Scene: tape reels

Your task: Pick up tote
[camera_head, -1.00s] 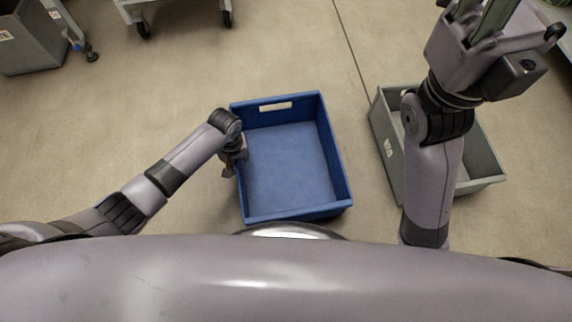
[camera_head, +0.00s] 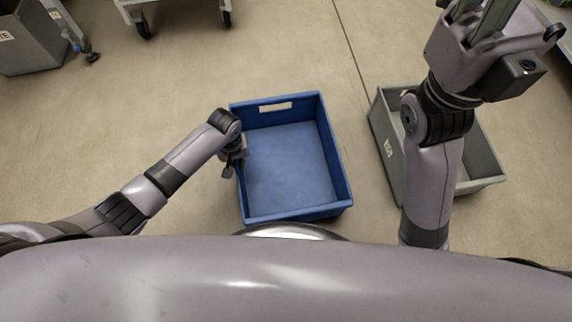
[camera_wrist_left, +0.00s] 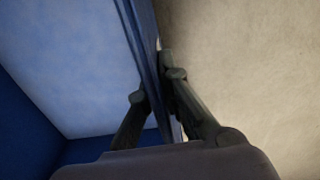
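An empty blue tote (camera_head: 290,165) sits on the floor in the middle of the head view, with a handle slot in its far wall. My left gripper (camera_head: 230,168) is at the tote's left wall. In the left wrist view the gripper (camera_wrist_left: 150,85) has one finger inside and one outside the blue wall (camera_wrist_left: 147,60), and both appear closed against it. My right gripper (camera_head: 488,20) is raised at the top right, away from the blue tote and partly cut off by the frame; its opening is unclear.
A grey tote (camera_head: 483,160) stands on the floor to the right, partly hidden by my right arm. A grey bin (camera_head: 30,40) and a wheeled cart (camera_head: 180,8) are at the top left. The floor between them and the blue tote is clear.

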